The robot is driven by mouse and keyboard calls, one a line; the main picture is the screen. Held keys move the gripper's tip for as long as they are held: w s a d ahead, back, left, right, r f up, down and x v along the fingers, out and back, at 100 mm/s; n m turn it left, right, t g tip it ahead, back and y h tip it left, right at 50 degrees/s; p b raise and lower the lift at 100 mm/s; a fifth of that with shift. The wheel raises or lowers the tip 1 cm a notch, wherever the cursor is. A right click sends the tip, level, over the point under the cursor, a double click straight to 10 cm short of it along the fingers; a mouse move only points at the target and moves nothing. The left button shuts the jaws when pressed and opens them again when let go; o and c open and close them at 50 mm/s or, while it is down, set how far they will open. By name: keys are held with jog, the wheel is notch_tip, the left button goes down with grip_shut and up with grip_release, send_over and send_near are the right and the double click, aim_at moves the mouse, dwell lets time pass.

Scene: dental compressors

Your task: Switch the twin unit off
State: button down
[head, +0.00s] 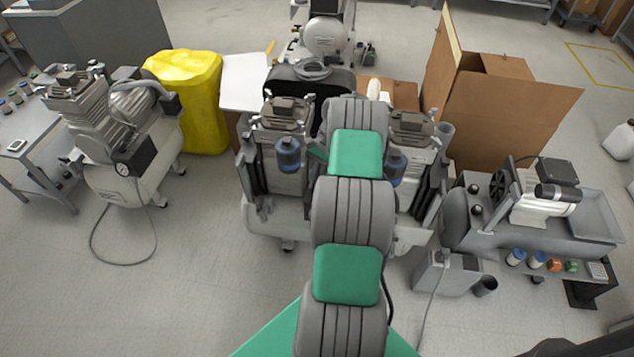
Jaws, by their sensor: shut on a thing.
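The twin unit stands in the middle of the head view, with two grey compressor heads on one pale wheeled base (268,222). Its left head (284,118) and right head (412,130) show on either side of my arm, each with a blue-capped bottle below. My grey and green arm reaches up the picture over the unit and covers its middle. My gripper is hidden behind my own arm links. I cannot make out the unit's switch or whether anything touches it.
A single compressor (130,150) with a gauge and trailing hose stands left, beside a yellow-covered object (190,95). Cardboard boxes (505,105) stand behind right. Floor at front left is clear.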

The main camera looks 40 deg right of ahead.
dwell(0.3)
jog(key=c, duration=1.5)
grip_release()
jog(key=shift+o, duration=0.2)
jog(key=p+v, duration=0.2)
jog(key=v, duration=0.5)
jog(key=shift+r, duration=0.35)
jog(key=shift+d+r, duration=0.1)
jog(key=shift+d, duration=0.05)
